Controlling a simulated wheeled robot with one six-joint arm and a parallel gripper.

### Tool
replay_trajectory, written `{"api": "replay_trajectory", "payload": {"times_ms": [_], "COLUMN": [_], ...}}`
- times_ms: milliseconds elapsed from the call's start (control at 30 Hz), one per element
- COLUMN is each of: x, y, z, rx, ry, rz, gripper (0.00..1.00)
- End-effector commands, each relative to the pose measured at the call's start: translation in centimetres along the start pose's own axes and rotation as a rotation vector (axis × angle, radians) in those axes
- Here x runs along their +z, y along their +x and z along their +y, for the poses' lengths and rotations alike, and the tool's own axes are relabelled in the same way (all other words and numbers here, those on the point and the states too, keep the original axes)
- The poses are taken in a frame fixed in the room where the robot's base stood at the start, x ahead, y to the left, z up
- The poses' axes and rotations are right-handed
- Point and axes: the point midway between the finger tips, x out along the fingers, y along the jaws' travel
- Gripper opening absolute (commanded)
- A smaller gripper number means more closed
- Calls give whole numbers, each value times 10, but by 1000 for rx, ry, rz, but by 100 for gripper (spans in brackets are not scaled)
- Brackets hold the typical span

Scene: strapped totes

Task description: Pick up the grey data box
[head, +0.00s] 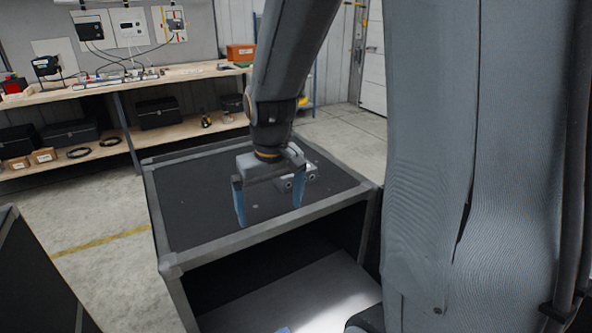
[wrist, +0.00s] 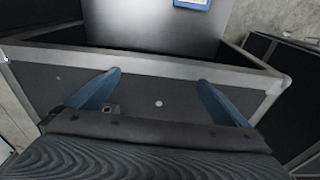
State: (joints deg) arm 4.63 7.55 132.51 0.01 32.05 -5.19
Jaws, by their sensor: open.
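A small grey box (head: 311,173) with dark round openings on its front lies on the black top of a grey-framed case (head: 190,200) in the head view. It is partly hidden behind my gripper (head: 270,212), so I cannot see its whole outline. My gripper is open, its two blue fingers pointing down over the case top, in front of the box.
The case's open front bay has a pale shelf (head: 290,295); a blue-and-white item (wrist: 193,3) lies on it. Another dark case (head: 30,270) stands at left. A wooden workbench (head: 130,82) with equipment is behind. Concrete floor (head: 95,215) lies clear between.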

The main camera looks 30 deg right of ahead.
Motion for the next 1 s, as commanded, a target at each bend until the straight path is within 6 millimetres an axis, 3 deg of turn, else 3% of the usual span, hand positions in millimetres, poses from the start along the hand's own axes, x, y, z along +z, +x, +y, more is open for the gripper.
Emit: {"api": "replay_trajectory", "payload": {"times_ms": [200,433,667,1000], "x": [-75,-126,-140,-133], "y": [-16,-30,-32,0], "z": [57,114,136,136], "rx": [2,-7,-15,-15], "ry": [-5,-17,-24,-25], "rz": [-62,-115,-139,-140], "gripper": [100,100,100,100]}}
